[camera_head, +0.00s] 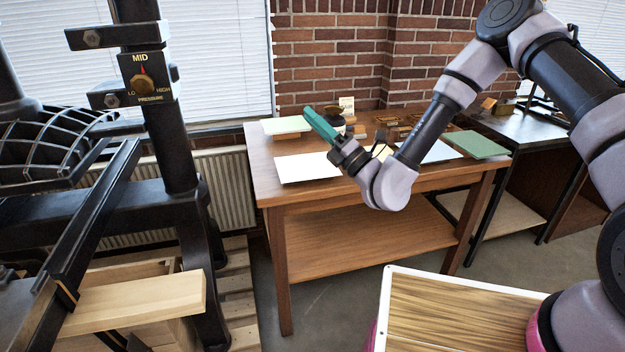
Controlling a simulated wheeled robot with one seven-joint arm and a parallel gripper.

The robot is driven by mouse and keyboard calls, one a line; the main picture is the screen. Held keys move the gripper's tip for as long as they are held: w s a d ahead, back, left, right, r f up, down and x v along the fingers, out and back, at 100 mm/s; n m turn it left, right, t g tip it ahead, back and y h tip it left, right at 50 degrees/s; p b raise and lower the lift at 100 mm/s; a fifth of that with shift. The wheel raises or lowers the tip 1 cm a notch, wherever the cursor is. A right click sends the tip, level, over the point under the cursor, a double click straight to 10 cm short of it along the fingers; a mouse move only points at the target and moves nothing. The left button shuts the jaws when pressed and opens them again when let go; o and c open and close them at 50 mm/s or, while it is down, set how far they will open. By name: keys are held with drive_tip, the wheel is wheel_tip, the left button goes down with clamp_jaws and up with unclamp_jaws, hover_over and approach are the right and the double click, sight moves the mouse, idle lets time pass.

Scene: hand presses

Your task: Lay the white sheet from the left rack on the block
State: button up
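A white sheet (307,168) lies flat near the front left of the wooden table (345,200). A second whitish sheet (440,152) lies farther right, partly behind my arm. My gripper (338,142) is above the table, just right of the first sheet. A long teal bar-like piece (321,124) extends from its tip, up and to the left. I cannot tell whether it is held or part of the gripper, or whether the fingers are open. I cannot clearly tell which thing is the left rack; the block is not clearly identifiable either.
A black press (170,140) with a pressure dial (144,84) and a pale wooden board (140,302) stands at left. A dark side table (525,125) stands at right.

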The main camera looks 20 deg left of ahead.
wheel_tip(320, 180, down, 10)
drive_tip(key=w+f+m+t+h, duration=0.1)
drive_tip(key=w+m+t+h, duration=0.1)
drive_tip(key=m+t+h, duration=0.55)
drive_tip(key=m+h, duration=0.6)
drive_tip(key=m, duration=0.1)
approach(313, 171)
drive_tip(key=shift+g, duration=0.35)
drive_tip(key=shift+s+a+x, duration=0.1)
drive_tip(key=shift+a+x, duration=0.1)
drive_tip(key=shift+x, duration=1.15)
drive_tip(key=shift+s+a+x, duration=0.15)
drive_tip(key=shift+a+x, duration=0.05)
drive_tip(key=shift+x, duration=1.15)
drive_tip(key=shift+r, duration=0.1)
clamp_jaws()
drive_tip(key=shift+r, duration=1.55)
